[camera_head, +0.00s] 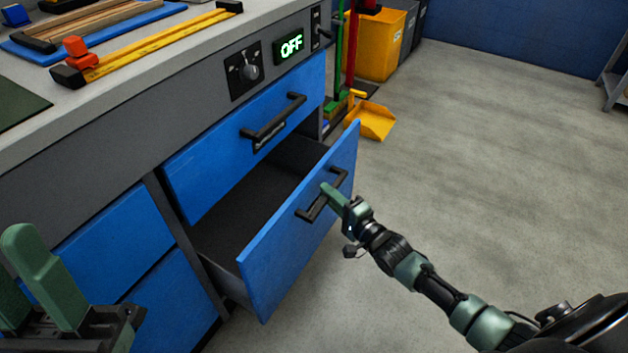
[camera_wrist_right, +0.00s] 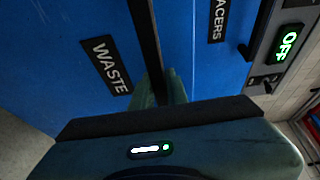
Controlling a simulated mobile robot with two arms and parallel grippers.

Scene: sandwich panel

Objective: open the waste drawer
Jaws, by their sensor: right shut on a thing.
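The waste drawer (camera_head: 300,238) is the lower blue drawer in the head view. It stands pulled well out of the bench, and its dark inside looks empty. Its black bar handle (camera_head: 311,212) is on the front. My right gripper (camera_head: 331,192) is shut on this handle. In the right wrist view the label WASTE (camera_wrist_right: 106,65) shows on the blue front, beside the dark handle bar and a green finger (camera_wrist_right: 160,90). My left gripper (camera_head: 32,285) is at the lower left of the head view, its green fingers apart and empty.
A shut blue drawer (camera_head: 215,155) with a black handle is just above. The bench top (camera_head: 150,65) bears clamps and wood strips. A panel reads OFF (camera_head: 290,45). A yellow dustpan (camera_head: 374,121) and yellow bin (camera_head: 380,45) stand beyond. The grey floor at right is clear.

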